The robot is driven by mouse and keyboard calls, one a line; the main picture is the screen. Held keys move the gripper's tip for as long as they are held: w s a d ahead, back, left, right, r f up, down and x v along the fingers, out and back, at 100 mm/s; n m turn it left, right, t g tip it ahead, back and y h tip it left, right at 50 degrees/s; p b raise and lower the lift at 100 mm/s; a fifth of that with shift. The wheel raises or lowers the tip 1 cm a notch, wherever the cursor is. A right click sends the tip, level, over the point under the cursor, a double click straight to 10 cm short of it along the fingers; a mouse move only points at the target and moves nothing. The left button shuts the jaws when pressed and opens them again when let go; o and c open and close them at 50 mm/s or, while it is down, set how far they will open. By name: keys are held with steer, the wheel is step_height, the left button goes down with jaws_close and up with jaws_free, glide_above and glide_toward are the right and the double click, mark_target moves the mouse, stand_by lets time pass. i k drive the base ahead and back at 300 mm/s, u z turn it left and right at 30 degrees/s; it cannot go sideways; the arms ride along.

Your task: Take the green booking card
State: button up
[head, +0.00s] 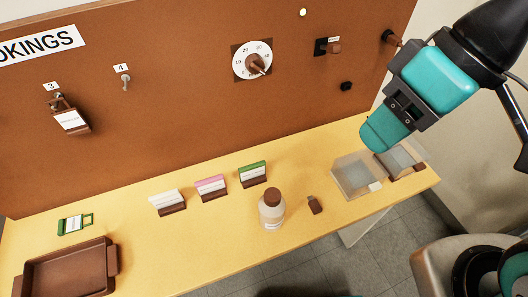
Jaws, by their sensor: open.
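A green-topped card (252,168) stands tilted in a small brown holder, at the right end of a row on the yellow table. Beside it are a pink-topped card (210,183) and a white card (166,198) in like holders. A green-framed tag (74,224) with a white label and an open loop lies flat at the left; I cannot read its print. My gripper (382,138) is at the upper right, above the table and well apart from the cards. It is open and seen to hold nothing; its fingers are partly hidden from this angle.
A clear box (355,176) is below my gripper. A brown tray (68,270) sits at front left. The brown panel (180,100) behind carries a dial (252,61) and hooks.

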mark_target(258, 169)
steer(key=z, duration=1.65)
steer(key=k, duration=0.8)
steer(key=u, duration=1.75)
steer(key=i, duration=0.5)
